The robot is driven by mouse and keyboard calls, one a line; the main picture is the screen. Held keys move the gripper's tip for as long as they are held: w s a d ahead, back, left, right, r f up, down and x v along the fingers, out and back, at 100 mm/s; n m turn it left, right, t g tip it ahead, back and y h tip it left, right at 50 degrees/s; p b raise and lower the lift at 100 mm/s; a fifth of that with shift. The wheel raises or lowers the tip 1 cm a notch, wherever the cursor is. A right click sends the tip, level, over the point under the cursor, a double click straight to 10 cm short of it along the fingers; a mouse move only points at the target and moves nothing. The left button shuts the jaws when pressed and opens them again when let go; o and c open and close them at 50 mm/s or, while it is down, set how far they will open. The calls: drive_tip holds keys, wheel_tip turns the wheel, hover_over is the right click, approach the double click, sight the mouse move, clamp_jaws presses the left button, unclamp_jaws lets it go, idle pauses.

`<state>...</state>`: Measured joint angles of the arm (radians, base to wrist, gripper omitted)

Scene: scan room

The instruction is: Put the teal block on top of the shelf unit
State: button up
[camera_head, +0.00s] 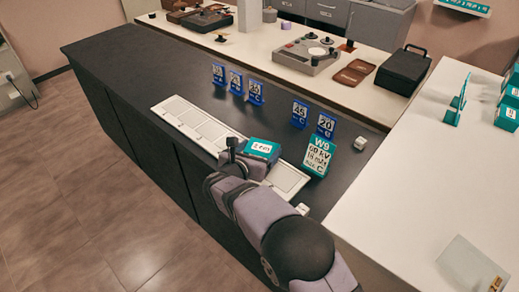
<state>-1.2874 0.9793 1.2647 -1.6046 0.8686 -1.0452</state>
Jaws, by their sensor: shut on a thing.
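The teal block (262,147), with a white label on its top and a blue lower side, is at the near edge of the dark counter, over the pale panel strip. My gripper (240,152) is at the block's left side and shut on it. The fingertips are small and partly hidden by my own arm. I cannot tell whether the block touches the strip below it. No shelf unit can be made out for certain; a white ledge with teal lettering (465,6) is on the wall at the top right.
Blue number cards (236,83) stand along the dark counter (140,55). A teal card reading W9 (317,157) stands right of the block. The white counter (420,170) at right holds teal pieces (508,112) and a clear plate (470,266). Devices (306,54) fill the back counter.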

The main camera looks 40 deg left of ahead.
drive_tip(key=shift+f, duration=0.2)
drive_tip(key=o, duration=1.1)
drive_tip(key=shift+s, duration=0.1)
drive_tip(key=shift+o, duration=0.5)
drive_tip(key=shift+b+v, duration=0.8)
drive_tip(key=shift+v, duration=2.75)
